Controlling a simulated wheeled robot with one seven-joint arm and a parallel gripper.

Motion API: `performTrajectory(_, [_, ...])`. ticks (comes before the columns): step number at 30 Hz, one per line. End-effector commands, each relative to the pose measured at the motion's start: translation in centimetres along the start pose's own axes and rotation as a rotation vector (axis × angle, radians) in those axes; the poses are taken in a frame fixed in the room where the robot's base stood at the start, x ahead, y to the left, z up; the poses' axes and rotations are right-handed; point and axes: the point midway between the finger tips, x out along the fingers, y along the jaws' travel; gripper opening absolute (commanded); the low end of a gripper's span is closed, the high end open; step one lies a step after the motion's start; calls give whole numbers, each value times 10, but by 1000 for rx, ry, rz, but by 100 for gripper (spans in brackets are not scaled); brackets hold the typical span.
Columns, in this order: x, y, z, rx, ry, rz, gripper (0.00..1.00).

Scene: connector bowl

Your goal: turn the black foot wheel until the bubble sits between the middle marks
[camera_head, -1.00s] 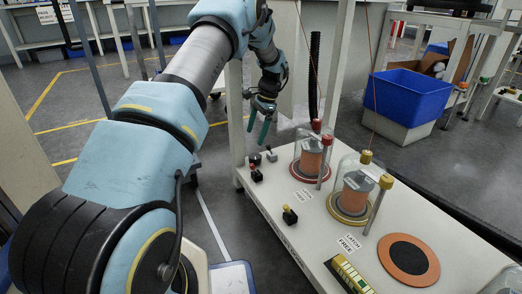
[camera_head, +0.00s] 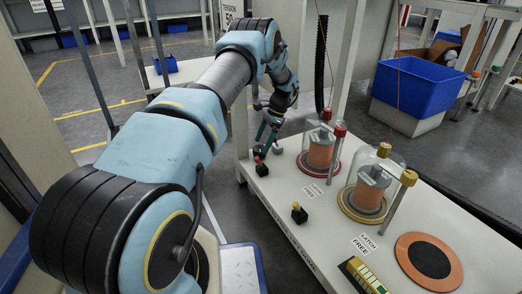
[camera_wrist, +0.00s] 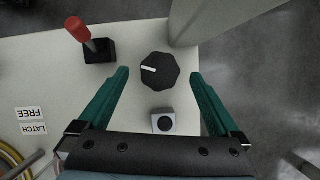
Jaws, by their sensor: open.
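The black foot wheel (camera_wrist: 160,71) is a faceted knob with a white mark, on the white table near its far corner. In the wrist view it lies between the tips of my gripper (camera_wrist: 160,76), whose two green fingers are open, with a gap on each side. In the head view my gripper (camera_head: 267,138) is low over that corner, and the wheel is mostly hidden by the fingers. A yellow-green level with dark marks (camera_head: 362,276) lies at the table's near edge. The bubble is too small to make out.
A red-handled switch (camera_wrist: 90,42) stands left of the wheel. A small grey block with a dark round top (camera_wrist: 163,122) sits close to it. A table post (camera_wrist: 183,22) rises beside it. Two glass domes (camera_head: 321,143) and a black-and-orange disc (camera_head: 429,261) stand further along.

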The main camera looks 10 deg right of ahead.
Motion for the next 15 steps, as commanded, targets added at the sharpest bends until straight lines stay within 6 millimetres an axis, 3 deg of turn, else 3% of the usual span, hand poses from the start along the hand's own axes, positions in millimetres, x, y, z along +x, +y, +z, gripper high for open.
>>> performTrajectory(6, [20, 0, 0, -1, 0, 0, 99])
performTrajectory(15, [21, 0, 0, -1, 0, 0, 99])
